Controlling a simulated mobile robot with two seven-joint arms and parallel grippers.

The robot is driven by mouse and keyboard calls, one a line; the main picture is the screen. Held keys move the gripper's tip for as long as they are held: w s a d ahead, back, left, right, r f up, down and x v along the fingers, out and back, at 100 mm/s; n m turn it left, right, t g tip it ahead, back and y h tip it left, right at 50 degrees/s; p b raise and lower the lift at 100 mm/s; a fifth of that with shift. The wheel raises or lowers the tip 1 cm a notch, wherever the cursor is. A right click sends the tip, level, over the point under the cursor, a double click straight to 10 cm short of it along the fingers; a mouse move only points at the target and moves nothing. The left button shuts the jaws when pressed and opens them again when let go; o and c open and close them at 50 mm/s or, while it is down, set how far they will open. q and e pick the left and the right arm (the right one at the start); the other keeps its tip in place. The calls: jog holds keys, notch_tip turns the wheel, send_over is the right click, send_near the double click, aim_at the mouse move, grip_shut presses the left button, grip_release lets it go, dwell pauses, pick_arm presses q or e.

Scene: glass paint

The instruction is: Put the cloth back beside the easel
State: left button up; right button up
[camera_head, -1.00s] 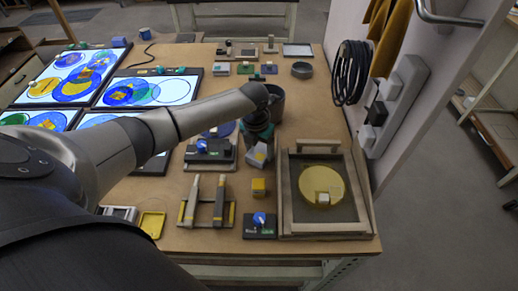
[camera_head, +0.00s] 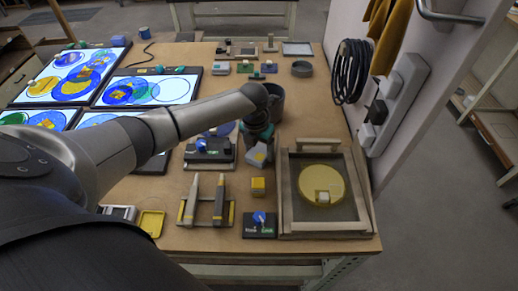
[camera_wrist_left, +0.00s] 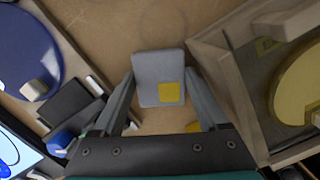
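The cloth (camera_head: 257,155) is a small grey pad with a yellow patch, under my left wrist at the left edge of the wooden frame. In the left wrist view the cloth (camera_wrist_left: 150,68) lies between the two fingertips of my left gripper (camera_wrist_left: 159,76), which appear to touch its side edges. The cloth looks tilted in the head view. The wooden frame (camera_head: 286,200), with a dark panel and a yellow disc, looks like the easel and stands at the right front of the table. My right gripper is not in view.
A yellow block (camera_head: 258,187) and a small dark box with a blue knob (camera_head: 259,222) stand left of the frame. A dark cup (camera_head: 277,98) is behind my wrist. Bare tabletop shows around the block.

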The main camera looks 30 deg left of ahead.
pick_arm(q)
jog(key=o, duration=0.3)
jog(key=shift+r, duration=0.15)
jog(key=r, duration=0.5)
jog(key=s+r+p, duration=0.1)
jog(key=r, duration=0.4)
jog(key=s+r+p, duration=0.1)
jog(key=r, duration=0.4)
jog(key=shift+f, duration=0.1)
